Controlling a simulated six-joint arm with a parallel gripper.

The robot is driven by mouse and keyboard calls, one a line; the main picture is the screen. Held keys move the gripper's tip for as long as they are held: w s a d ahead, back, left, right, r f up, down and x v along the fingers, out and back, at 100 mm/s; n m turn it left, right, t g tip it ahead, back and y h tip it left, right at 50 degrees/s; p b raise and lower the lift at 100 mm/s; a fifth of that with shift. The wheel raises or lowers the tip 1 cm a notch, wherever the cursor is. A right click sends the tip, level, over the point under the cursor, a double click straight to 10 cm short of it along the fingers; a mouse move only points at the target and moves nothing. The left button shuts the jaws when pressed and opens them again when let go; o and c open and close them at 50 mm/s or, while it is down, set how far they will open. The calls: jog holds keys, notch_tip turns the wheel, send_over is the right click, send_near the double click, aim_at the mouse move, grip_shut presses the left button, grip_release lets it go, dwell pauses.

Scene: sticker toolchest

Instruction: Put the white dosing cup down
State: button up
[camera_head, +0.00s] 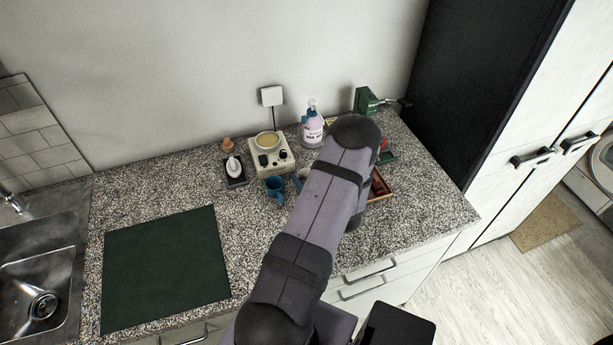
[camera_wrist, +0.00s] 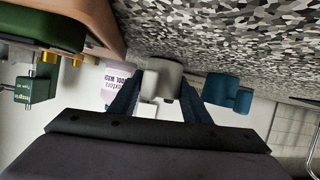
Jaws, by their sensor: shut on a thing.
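The white dosing cup (camera_wrist: 163,76) is between the two dark blue fingers of my gripper (camera_wrist: 158,99) in the wrist view, which is upside down. The gripper is shut on it. The cup's base is close to the speckled counter (camera_wrist: 220,40); I cannot tell whether it touches. In the head view, only a pale part of the cup (camera_head: 302,176) shows beside my arm, which hides the gripper.
A blue mug (camera_head: 275,187) stands close left of the cup. Behind are a cream warmer (camera_head: 284,161), a pump bottle (camera_head: 312,130) and a green device (camera_head: 364,101). A wooden tray (camera_head: 387,190) is to the right. A dark green mat (camera_head: 165,262) lies bare at left.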

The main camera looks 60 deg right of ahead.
jog(key=shift+f, duration=0.2)
jog(key=o, duration=1.1)
jog(key=shift+o, duration=0.2)
jog(key=shift+s+r, duration=0.1)
jog(key=shift+r, duration=0.15)
jog(key=b+v, duration=0.4)
jog(key=v, duration=0.8)
